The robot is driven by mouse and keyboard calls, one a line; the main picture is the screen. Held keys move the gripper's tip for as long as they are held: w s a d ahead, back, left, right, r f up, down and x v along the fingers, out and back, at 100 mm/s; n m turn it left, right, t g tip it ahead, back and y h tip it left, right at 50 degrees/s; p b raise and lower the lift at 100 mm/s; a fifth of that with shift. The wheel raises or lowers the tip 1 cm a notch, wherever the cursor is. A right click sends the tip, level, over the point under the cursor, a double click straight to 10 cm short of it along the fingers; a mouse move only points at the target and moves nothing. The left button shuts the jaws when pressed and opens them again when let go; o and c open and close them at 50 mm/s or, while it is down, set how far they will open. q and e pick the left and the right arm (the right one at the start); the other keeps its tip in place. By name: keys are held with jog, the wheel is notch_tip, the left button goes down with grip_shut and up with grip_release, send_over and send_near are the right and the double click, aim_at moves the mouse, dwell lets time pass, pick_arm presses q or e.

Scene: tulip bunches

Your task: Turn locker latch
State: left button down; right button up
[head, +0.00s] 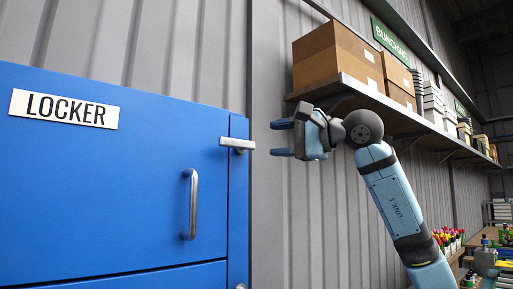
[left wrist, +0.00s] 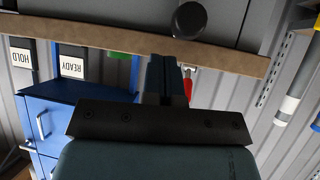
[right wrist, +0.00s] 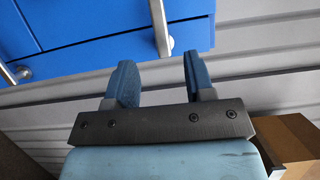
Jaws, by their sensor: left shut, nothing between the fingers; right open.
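The blue locker (head: 100,190) stands at the left of the head view, its door marked LOCKER. The silver latch (head: 238,144) sits near the door's upper right edge, its lever lying about level. An upright bar handle (head: 190,204) is on the door below and left of it. My right gripper (head: 281,138) is open and empty, to the right of the latch and apart from it, fingers pointing left. In the right wrist view, its fingers (right wrist: 155,82) point toward the blue locker (right wrist: 95,22). My left gripper (left wrist: 168,78) is shut and empty; it shows only in the left wrist view.
A shelf (head: 400,115) with cardboard boxes (head: 335,58) juts from the ribbed wall above my right arm. Red tulips (head: 447,238) stand on a bench at the lower right. In the left wrist view, bins marked HOLD and READY (left wrist: 72,65) stand near a wooden edge (left wrist: 220,58).

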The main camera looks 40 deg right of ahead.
pick_arm(q)
jog(key=shift+f, duration=0.3)
pick_arm(e)
jog(key=v, duration=0.2)
jog(key=shift+s, duration=0.3)
